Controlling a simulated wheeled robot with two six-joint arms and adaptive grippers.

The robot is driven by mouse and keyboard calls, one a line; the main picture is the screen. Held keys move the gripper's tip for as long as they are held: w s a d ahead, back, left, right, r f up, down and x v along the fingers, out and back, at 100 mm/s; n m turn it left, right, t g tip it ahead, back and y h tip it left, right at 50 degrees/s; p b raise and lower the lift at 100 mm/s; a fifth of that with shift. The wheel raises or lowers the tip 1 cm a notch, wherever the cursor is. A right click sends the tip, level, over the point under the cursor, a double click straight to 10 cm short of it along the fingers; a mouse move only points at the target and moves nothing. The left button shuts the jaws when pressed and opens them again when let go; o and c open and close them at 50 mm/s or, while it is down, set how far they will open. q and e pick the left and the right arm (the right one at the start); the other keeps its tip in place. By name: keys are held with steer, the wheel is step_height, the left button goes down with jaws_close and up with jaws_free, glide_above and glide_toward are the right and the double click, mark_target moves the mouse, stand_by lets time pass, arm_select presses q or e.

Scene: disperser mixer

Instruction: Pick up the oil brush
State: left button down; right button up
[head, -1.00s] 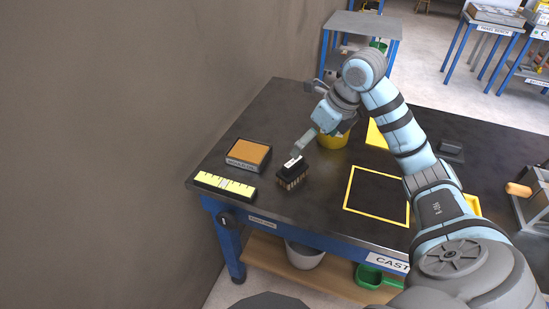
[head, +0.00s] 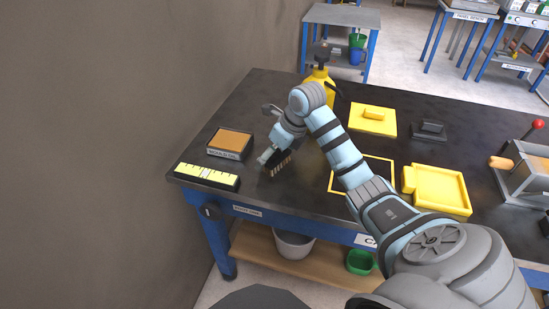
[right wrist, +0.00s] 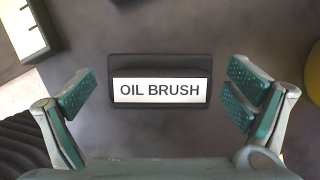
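The oil brush (head: 281,167) stands on the dark table near its left end, bristles down and partly hidden by my right gripper in the head view. In the right wrist view the brush's dark top (right wrist: 160,66) carries a white "OIL BRUSH" label. My right gripper (head: 270,156) is over the brush. In the right wrist view its green-padded fingers are spread wide, one on each side of the brush, with a visible gap to each side. My left gripper is not in view.
An orange-topped labelled block (head: 231,143) and a yellow gauge strip (head: 207,176) lie left of the brush. A yellow bottle (head: 319,88) stands behind my right arm. A yellow-outlined square (head: 378,157) and a yellow tray (head: 440,190) lie to the right. A wall borders the left side.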

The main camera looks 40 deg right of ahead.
steer(key=c, duration=1.2)
step_height(320, 180, up, 8)
steer(key=shift+f+p, duration=0.1)
steer(key=shift+p, duration=0.95)
step_height(320, 180, up, 12)
steer(key=p, duration=1.1)
steer(key=shift+r, duration=0.2)
steer(key=o, duration=0.6)
steer(key=shift+c, duration=1.4)
